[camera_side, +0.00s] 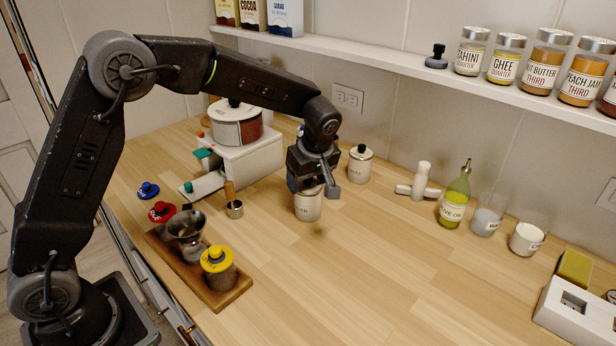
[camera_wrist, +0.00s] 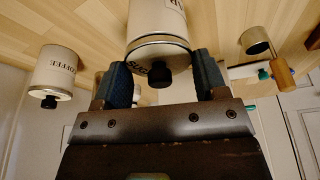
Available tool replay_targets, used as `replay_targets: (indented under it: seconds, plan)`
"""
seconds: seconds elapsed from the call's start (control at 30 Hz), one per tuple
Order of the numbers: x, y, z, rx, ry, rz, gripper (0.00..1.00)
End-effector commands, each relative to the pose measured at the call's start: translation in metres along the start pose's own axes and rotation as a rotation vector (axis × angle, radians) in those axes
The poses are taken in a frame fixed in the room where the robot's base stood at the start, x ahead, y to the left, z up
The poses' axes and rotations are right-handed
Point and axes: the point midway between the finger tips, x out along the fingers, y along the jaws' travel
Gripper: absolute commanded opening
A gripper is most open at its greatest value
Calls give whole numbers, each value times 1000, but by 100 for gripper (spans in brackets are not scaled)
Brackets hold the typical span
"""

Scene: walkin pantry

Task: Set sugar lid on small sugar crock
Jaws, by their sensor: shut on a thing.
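The small sugar crock (camera_side: 307,207) is a cream cylinder standing upright on the wooden counter, its dark label partly readable. My gripper (camera_side: 313,186) is directly above it, pointing down and covering its top in the side view. In the wrist view the crock (camera_wrist: 158,18) appears beyond my fingers. The sugar lid (camera_wrist: 160,47), with a metal rim, dark lettering and a black knob, is between the two blue-grey fingers (camera_wrist: 161,65). My gripper is shut on the lid. The lid looks lined up with the crock's mouth; I cannot tell whether it is fully seated.
A lidded coffee canister (camera_side: 359,167) stands close behind to the right. A small metal scoop (camera_side: 235,209) and a white scale-like stand (camera_side: 250,160) are to the left. A wooden tray (camera_side: 208,288) with jars is front left.

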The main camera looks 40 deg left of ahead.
Motion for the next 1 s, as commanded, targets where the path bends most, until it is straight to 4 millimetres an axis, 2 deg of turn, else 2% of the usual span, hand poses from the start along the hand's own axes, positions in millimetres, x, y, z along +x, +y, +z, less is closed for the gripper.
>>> replay_targets:
  seconds: [0.13,0.17,0.47,0.6,0.7,1.0]
  plan:
    - [2,0,1,0,0,-1,43]
    - [2,0,1,0,0,-1,67]
    - [2,0,1,0,0,0,96]
    - [2,0,1,0,0,0,96]
    - [2,0,1,0,0,0,100]
    - [-2,0,-1,0,0,2,100]
